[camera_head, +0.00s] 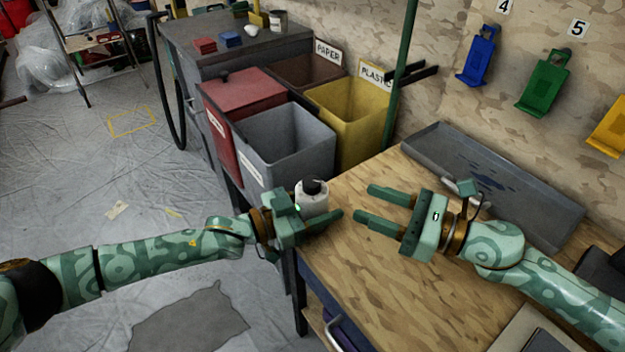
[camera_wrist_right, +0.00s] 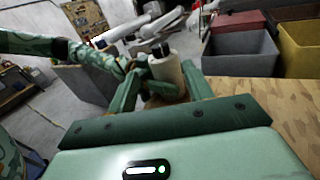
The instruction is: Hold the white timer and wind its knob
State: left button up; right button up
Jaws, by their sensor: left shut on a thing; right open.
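The white timer (camera_head: 313,198) is a small upright cylinder with a black knob (camera_head: 312,186) on top. My left gripper (camera_head: 326,216) is shut on the timer near the left edge of the wooden bench. My right gripper (camera_head: 365,203) is open and empty, to the right of the timer, with its fingers pointing left towards it. In the right wrist view the timer (camera_wrist_right: 166,72) shows beyond and between the open right fingers (camera_wrist_right: 160,95), apart from them. The left gripper's fingers cover part of the timer's lower side.
The bench top (camera_head: 375,285) is clear in front. A grey tray (camera_head: 490,185) lies at its back. Grey (camera_head: 290,145), red (camera_head: 245,92) and yellow (camera_head: 350,115) bins stand behind the timer. A green pole (camera_head: 400,75) rises behind the bench. Coloured holders (camera_head: 543,85) hang on the wall.

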aim_at(321, 185)
jog(key=shift+n, duration=0.3)
jog(key=x, duration=1.2)
jog(key=c, duration=1)
